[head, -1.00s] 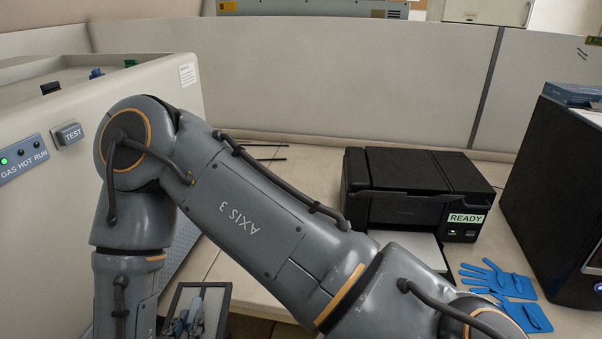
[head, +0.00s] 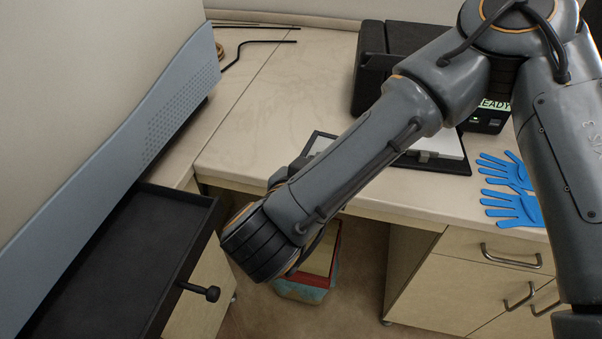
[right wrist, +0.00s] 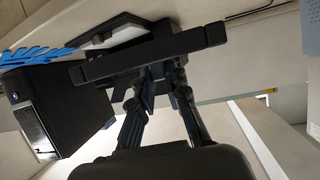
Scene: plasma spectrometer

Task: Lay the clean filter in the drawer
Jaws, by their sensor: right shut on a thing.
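The open black drawer (head: 115,265) juts from the grey instrument at the lower left of the head view, its visible inside empty. A dark knob (head: 207,292) is on its front. My right gripper (right wrist: 158,75) is shut on the dark frame of the filter (right wrist: 150,56), seen edge-on as a long black bar in the wrist view. My left gripper is out of view.
The black printer (head: 378,75) stands on the desk (head: 275,125), with blue gloves (head: 512,208) to its right. Wooden cabinet drawers (head: 500,262) are lower right, and a bin (head: 303,292) is below my arm. The middle-left desk is clear.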

